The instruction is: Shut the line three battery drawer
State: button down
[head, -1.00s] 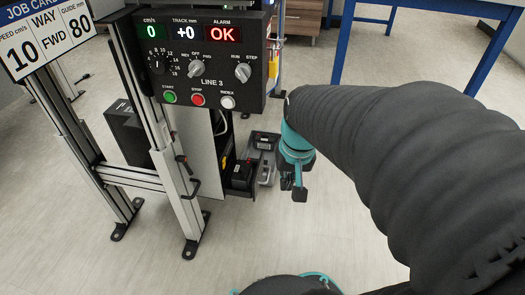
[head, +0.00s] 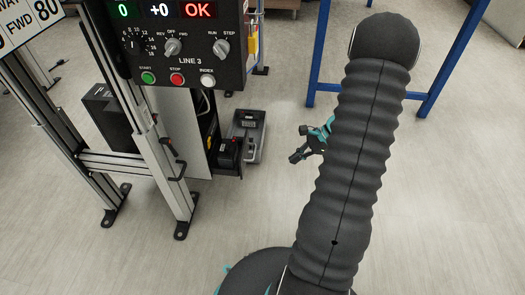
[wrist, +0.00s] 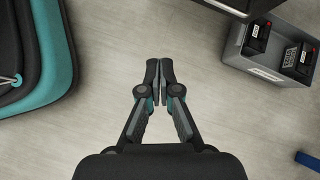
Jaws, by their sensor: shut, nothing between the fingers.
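The line three battery drawer (head: 229,174) sticks out of the white-sided cabinet below the LINE 3 panel in the head view. A black battery (head: 230,152) with a red terminal sits in it. My gripper (head: 297,156) is to the right of the drawer, clear of it, with open floor and the grey tray's side between. In the wrist view my gripper (wrist: 160,66) has its fingers together with nothing between them. A dark edge (wrist: 240,7) at the top of the wrist view may be the drawer; I cannot tell.
A grey tray (head: 259,150) stands on the floor just right of the drawer; it also shows with two batteries in the wrist view (wrist: 268,73). The LINE 3 panel (head: 190,45) hangs above. A blue-legged table (head: 319,60) stands behind. Floor at front is clear.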

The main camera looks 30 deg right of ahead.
jog(key=w+d+m+t, duration=0.3)
jog(key=w+m, duration=0.2)
jog(key=w+a+f+b, duration=0.1)
jog(key=w+a+f, duration=0.5)
jog(key=a, duration=0.3)
jog(key=shift+w+a+b, duration=0.25)
jog(key=shift+w+b, duration=0.15)
jog(key=shift+w, duration=0.15)
jog(key=shift+f, duration=0.1)
